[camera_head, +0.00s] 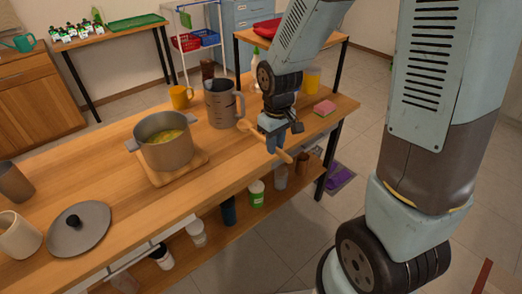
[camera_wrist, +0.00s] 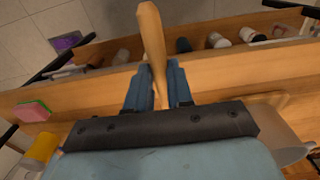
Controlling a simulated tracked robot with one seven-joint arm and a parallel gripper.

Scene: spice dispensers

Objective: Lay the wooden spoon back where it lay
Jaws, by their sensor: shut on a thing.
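The wooden spoon (camera_head: 283,155) is in my gripper (camera_head: 274,143), near the right front edge of the wooden table (camera_head: 105,168). In the wrist view the spoon's wooden end (camera_wrist: 151,35) sticks out past the blue fingers (camera_wrist: 154,88), which close on it from both sides. In the head view one end of the spoon points up left and the other down right. My gripper is shut on the spoon. Whether the spoon touches the tabletop is hard to tell.
A pot (camera_head: 165,150) of yellow soup stands on a wooden board (camera_head: 190,172) left of my gripper. A pink-green sponge (camera_head: 324,107) lies right. A lid (camera_head: 80,230) lies at front left. Jars stand on the lower shelf (camera_head: 240,222).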

